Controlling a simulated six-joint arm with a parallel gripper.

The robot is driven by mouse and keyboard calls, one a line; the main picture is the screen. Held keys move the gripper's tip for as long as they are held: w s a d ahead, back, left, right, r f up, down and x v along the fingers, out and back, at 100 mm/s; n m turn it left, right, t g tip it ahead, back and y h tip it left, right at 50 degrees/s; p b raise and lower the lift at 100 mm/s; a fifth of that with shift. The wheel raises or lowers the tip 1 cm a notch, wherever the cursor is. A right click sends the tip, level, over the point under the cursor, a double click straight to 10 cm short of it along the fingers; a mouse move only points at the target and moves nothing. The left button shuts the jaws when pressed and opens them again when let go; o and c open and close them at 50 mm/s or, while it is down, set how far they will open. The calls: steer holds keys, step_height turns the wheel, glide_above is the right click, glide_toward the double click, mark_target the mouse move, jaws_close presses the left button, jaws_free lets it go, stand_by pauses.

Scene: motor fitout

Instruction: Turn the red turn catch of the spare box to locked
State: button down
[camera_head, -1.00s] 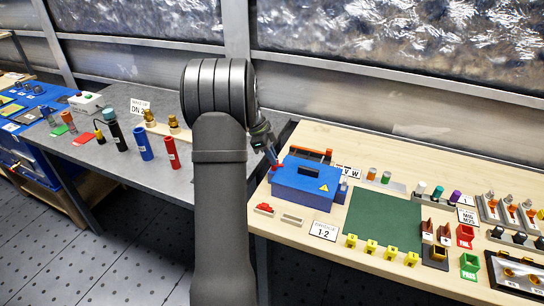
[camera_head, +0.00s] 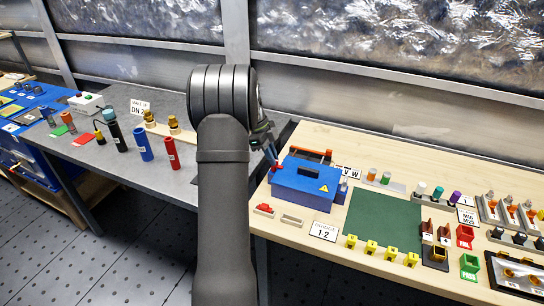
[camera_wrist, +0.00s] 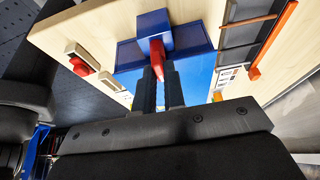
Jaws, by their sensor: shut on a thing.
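The blue spare box (camera_head: 304,187) stands on the wooden bench, with a yellow warning triangle on its lid. The red turn catch (camera_wrist: 157,54) is at the box's side by a raised blue block (camera_wrist: 154,28) in the wrist view. My gripper (camera_wrist: 160,72) has its two dark fingers closed around the catch. In the head view my gripper (camera_head: 271,158) reaches down at the left end of the box, and the catch is only a small red spot there. The fingers hide part of the catch, and I cannot tell its exact angle.
A red part (camera_head: 264,209) and a pale slotted plate (camera_head: 291,220) lie in front of the box. A green mat (camera_head: 385,220) is to its right. An orange-edged tray (camera_head: 312,154) sits behind it. The bench edge is close on the left.

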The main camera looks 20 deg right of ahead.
steer(key=c, duration=1.5)
jaws_free()
steer(key=v, duration=1.7)
steer(key=shift+r, duration=0.2)
steer(key=x, duration=1.7)
steer(key=shift+f, duration=0.25)
